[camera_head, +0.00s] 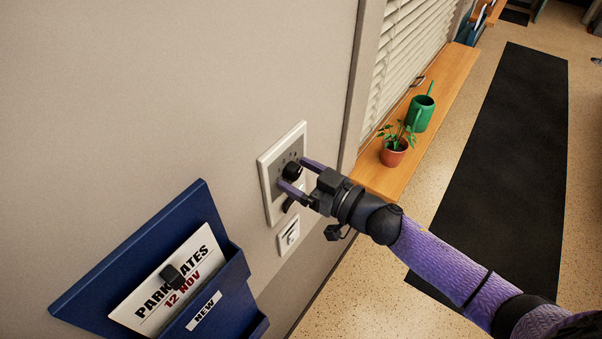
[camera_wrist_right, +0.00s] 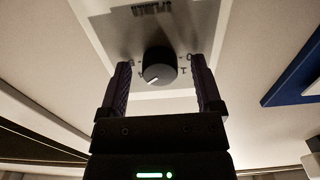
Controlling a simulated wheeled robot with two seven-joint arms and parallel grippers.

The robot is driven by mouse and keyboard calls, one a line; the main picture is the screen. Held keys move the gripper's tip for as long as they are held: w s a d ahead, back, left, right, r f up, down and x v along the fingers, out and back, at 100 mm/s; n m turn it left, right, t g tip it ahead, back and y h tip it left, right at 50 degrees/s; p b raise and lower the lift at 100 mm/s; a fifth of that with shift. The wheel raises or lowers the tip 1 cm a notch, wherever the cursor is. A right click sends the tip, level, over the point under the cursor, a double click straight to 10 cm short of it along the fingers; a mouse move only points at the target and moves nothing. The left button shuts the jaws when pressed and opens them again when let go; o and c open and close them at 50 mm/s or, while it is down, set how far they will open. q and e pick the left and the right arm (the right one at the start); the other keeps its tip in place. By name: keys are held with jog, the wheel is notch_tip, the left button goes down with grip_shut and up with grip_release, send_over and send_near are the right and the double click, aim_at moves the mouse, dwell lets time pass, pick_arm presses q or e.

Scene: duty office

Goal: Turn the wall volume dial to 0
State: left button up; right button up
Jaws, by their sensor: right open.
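The wall volume dial (camera_head: 291,172) is a black round knob on a white plate (camera_head: 270,194) on the grey wall. In the right wrist view the dial (camera_wrist_right: 159,66) has a white pointer line toward the lower left. A 0 and a 1 are printed to its right; the marks at its left are too small to read surely. My right gripper (camera_head: 292,173) is open, with one purple finger on either side of the dial. In the wrist view its fingers (camera_wrist_right: 160,63) stand apart from the knob, with gaps on both sides. My left gripper is out of view.
A smaller switch plate (camera_head: 289,235) is below the dial plate. A blue wall holder (camera_head: 232,290) with a paper (camera_head: 170,284) hangs at lower left. A wooden sill (camera_head: 448,80) carries a potted plant (camera_head: 394,152) and green watering can (camera_head: 421,112). A black mat lies on the floor.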

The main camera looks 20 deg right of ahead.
grip_shut()
